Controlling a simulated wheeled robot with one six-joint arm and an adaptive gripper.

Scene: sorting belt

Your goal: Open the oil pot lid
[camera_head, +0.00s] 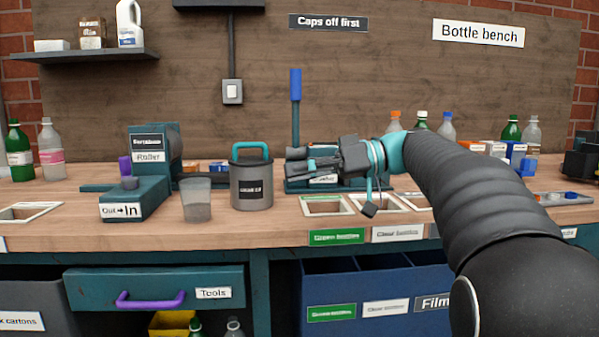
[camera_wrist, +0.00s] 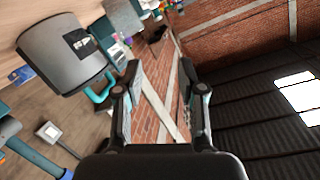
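The oil pot (camera_head: 252,190) is a grey cylinder with a dark label, upright on the wooden bench. Its lid (camera_head: 251,162) is on, with a teal loop handle (camera_head: 252,148) on top. In the wrist view the pot (camera_wrist: 52,62) lies at the upper left, with its teal handle (camera_wrist: 100,93) left of my fingers. My gripper (camera_head: 300,159) is to the right of the pot at about handle height, apart from it. In the wrist view my gripper (camera_wrist: 160,80) has its fingers spread with nothing between them.
A translucent cup (camera_head: 196,200) stands left of the pot, beside a teal machine (camera_head: 150,165). Framed bench openings (camera_head: 328,205) are at the right front. A blue-handled lever (camera_head: 295,95) rises behind my gripper. Bottles stand at both sides.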

